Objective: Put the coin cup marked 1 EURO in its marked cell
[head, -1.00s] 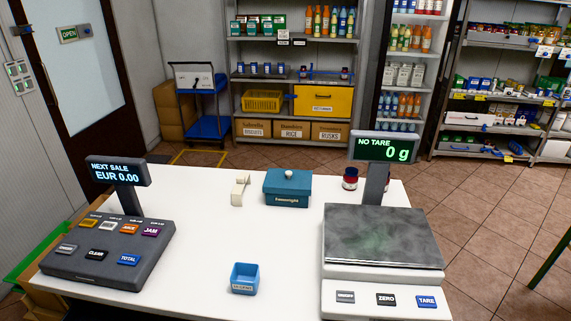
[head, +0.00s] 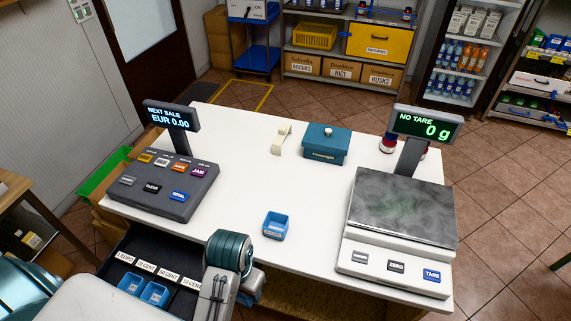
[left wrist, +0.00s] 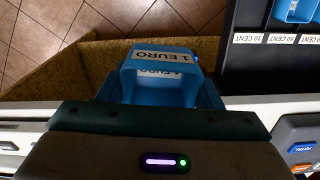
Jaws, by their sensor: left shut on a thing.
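The coin cup marked 1 EURO (left wrist: 160,72) is blue and fills the middle of the left wrist view. My left gripper (head: 240,291) is shut on it at the counter's front edge. In the head view only a bit of this cup (head: 252,286) shows beside the gripper. The open black drawer (head: 131,243) is left of the gripper. Its cell labels include 1 EURO (head: 125,257) at the far left. The 1 EURO cell looks empty. Two blue cups (head: 130,283) stand in the middle cells. My right gripper is not in view.
Another blue cup (head: 275,227) stands on the white counter (head: 235,190). The cash register (head: 160,190) is at left, the scale (head: 400,230) at right. A teal box (head: 326,145) stands at the back. My left arm covers the drawer's near part.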

